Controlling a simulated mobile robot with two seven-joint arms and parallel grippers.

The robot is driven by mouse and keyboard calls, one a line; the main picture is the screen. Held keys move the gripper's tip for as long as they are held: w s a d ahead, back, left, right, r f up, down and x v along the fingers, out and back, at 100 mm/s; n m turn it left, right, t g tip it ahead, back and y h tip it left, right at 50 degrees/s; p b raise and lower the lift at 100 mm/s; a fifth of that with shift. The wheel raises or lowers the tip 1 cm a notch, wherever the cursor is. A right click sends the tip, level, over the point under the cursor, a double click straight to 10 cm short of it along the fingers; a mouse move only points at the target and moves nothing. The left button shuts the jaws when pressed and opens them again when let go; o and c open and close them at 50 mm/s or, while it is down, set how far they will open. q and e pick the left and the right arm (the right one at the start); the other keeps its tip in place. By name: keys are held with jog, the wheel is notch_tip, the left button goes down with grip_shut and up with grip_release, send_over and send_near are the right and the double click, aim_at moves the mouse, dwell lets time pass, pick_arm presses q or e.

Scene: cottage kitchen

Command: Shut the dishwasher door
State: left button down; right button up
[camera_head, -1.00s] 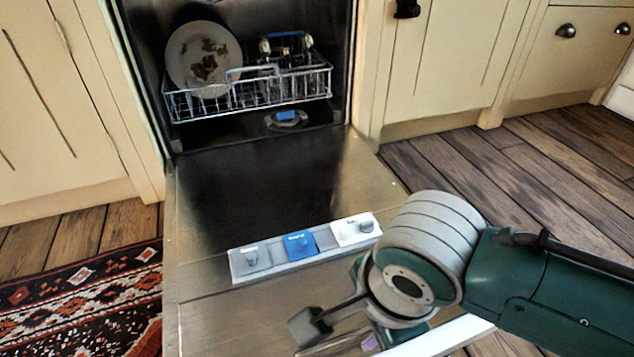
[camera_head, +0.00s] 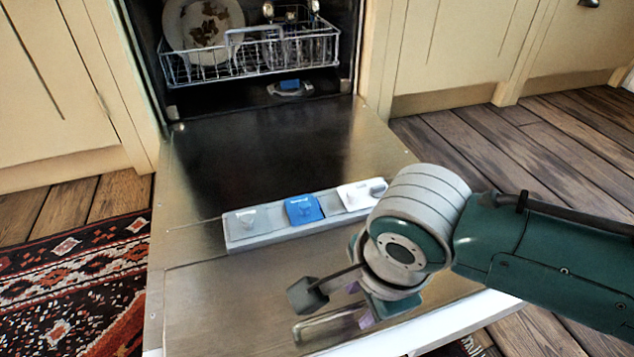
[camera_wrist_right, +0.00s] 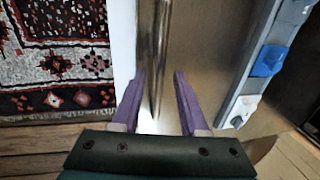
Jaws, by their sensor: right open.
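The dishwasher door (camera_head: 300,285) hangs open, folded down nearly flat in front of the dishwasher (camera_head: 240,95). My right gripper (camera_head: 362,308) is over the outer part of the door, near its front edge. In the right wrist view the gripper (camera_wrist_right: 157,78) is open. Its purple fingers show on either side of a shiny metal bar (camera_wrist_right: 154,45), which looks like the door handle. I cannot tell whether they touch it. The door's inner panel also shows in the right wrist view (camera_wrist_right: 215,60). My left gripper is not in view.
The lower rack (camera_head: 270,58) is inside the dishwasher and holds a stained plate (camera_head: 205,50). A dispenser strip (camera_head: 300,222) with a blue part lies across the door. A patterned rug (camera_head: 70,280) is on the left. Wooden floor (camera_head: 540,140) is clear on the right.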

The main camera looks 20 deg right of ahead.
jog(key=shift+c, duration=0.3)
grip_shut()
dwell(1.0)
